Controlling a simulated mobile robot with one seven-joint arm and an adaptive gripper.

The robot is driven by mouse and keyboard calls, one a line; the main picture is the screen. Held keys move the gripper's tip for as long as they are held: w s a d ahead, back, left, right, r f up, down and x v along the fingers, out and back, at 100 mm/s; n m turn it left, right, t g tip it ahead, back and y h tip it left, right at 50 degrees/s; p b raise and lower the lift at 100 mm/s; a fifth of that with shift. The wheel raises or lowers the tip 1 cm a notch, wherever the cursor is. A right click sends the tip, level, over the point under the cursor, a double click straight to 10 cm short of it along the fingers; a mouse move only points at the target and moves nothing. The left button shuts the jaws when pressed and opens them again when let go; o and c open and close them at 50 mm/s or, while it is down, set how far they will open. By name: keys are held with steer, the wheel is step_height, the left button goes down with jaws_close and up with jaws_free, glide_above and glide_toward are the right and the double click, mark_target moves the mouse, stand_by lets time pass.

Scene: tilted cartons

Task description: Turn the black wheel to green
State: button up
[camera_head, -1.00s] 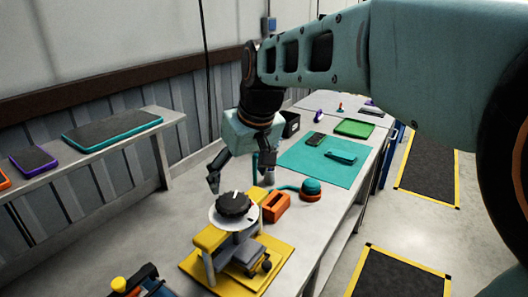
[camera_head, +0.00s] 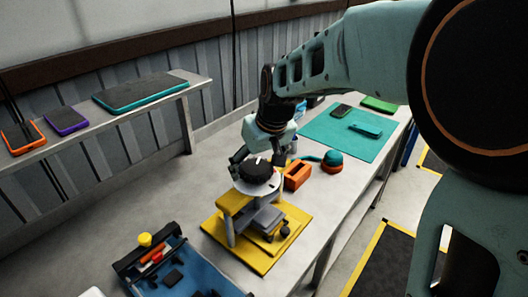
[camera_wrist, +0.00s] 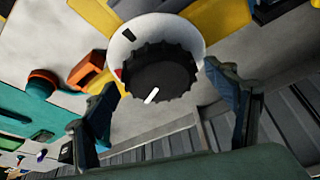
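The black wheel (camera_head: 256,169) is a ribbed knob on a round white dial (camera_head: 262,188), mounted on a yellow stand (camera_head: 222,241). In the wrist view, the wheel (camera_wrist: 160,72) has a white pointer line near its lower edge. The white dial (camera_wrist: 125,48) shows a black mark at its upper left and a small red spot at its left edge. No green mark is visible; part of the dial is hidden by the wheel. My gripper (camera_wrist: 161,78) is open, with its fingers spread on either side of the wheel; contact cannot be told. In the head view, my gripper (camera_head: 258,163) is at the wheel.
A teal mat (camera_head: 340,130) lies farther back. A blue tray (camera_head: 180,280) with tools stands in front at the left. The table left of the stand is clear.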

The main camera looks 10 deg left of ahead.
steer(key=c, duration=1.1)
steer(key=shift+m, duration=0.5)
steer(key=o, duration=1.2)
steer(key=shift+r, duration=0.1)
steer(key=v, duration=1.2)
steer(key=shift+s+a, duration=0.15)
steer(key=shift+a, duration=0.15)
